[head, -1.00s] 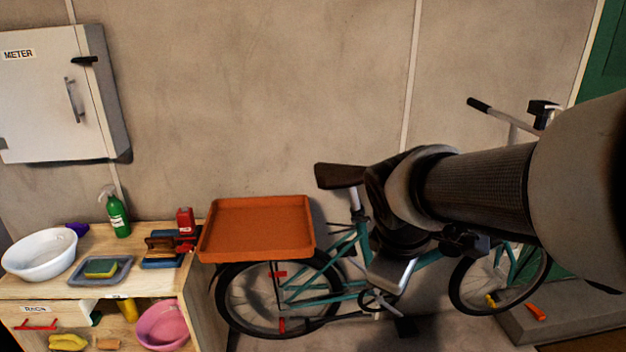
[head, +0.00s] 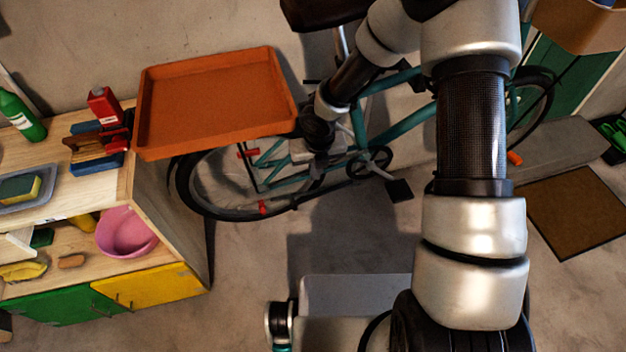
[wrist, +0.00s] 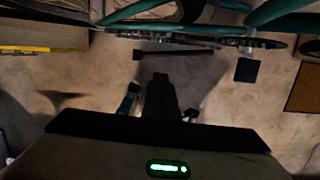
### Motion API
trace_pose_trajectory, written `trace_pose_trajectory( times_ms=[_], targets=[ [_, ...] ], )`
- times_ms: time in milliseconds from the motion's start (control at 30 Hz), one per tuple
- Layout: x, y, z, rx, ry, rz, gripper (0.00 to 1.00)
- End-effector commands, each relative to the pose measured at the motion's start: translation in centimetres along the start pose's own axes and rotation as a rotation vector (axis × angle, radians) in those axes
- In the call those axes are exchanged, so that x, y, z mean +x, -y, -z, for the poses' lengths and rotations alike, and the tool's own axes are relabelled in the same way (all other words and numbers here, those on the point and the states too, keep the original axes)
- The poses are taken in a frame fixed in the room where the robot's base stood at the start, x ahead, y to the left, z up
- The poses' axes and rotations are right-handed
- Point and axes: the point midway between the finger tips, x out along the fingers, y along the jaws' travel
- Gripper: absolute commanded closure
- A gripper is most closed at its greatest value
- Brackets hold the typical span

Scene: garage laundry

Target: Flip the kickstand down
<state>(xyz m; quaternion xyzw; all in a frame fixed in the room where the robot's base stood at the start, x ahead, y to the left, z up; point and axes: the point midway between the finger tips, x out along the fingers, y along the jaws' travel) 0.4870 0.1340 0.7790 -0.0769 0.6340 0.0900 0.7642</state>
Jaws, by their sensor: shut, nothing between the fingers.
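A teal bicycle (head: 285,176) stands along the wall. A slim dark bar (wrist: 178,53) with a small block at its left end lies nearly level below the chain in the wrist view. It looks like the kickstand, folded up. In the head view a red tip (head: 263,208) shows low by the rear wheel; I cannot tell whether it belongs to the kickstand. My gripper (wrist: 160,78) is shut and empty, its tip just below the bar in the picture; I cannot tell whether they touch. In the head view my wrist hides part of the frame, and the fingertips are unclear.
A pedal (head: 398,190) hangs right of the bar. An orange tray (head: 215,105) juts out over the rear wheel. A wooden cabinet (head: 160,215) with a pink bowl (head: 126,232) stands at left.

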Motion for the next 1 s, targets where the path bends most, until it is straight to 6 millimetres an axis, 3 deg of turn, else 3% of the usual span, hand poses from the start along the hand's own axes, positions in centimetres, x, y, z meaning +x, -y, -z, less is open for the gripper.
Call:
trace_pose_trajectory(
  times_ms=[567,767,1000],
  targets=[
    [1.1,-0.5,0.2,-0.042,-0.003,-0.013,1.00],
    [4.0,-0.6,0.3,-0.044,-0.006,-0.013,1.00],
    [9.2,-0.7,0.4,-0.043,-0.006,-0.013,1.00]
  ],
)
